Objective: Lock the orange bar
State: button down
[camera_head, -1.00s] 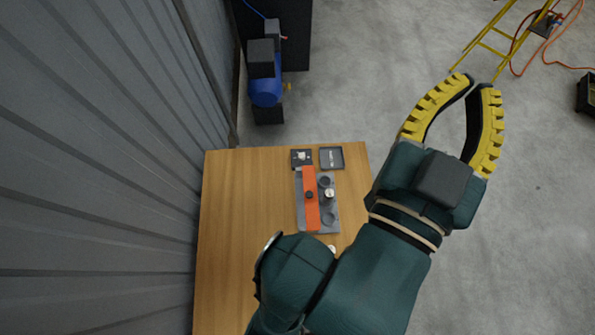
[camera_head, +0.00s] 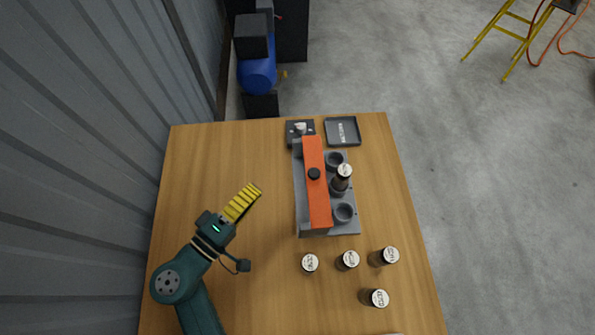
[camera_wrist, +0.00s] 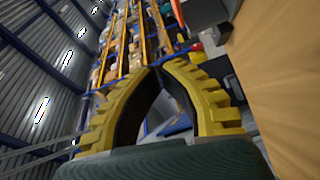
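The rack's right part has round sockets; a dark cylinder with a white top (camera_head: 343,176) stands in the middle one. My gripper (camera_head: 255,192) is over the table to the left of the rack, apart from the bar. Its yellow ribbed fingers also show in the wrist view (camera_wrist: 158,69), where their tips meet with nothing held. The bar's underside is hidden.
Several white-topped cylinders (camera_head: 348,261) stand on the wooden table (camera_head: 215,160) in front of the rack. A small dark plate with a light piece (camera_head: 300,131) and a labelled tray (camera_head: 342,131) are behind it. A corrugated wall (camera_head: 95,170) runs along the left.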

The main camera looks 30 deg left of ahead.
aim_at(317, 175)
jog(key=shift+w, duration=0.1)
jog(key=w+d, duration=0.2)
jog(key=w, duration=0.3)
jog(key=w+d+f+b, duration=0.1)
jog(key=w+d, duration=0.2)
jog(key=w, duration=0.2)
jog(key=shift+d+b, duration=0.3)
jog(key=shift+w, duration=0.1)
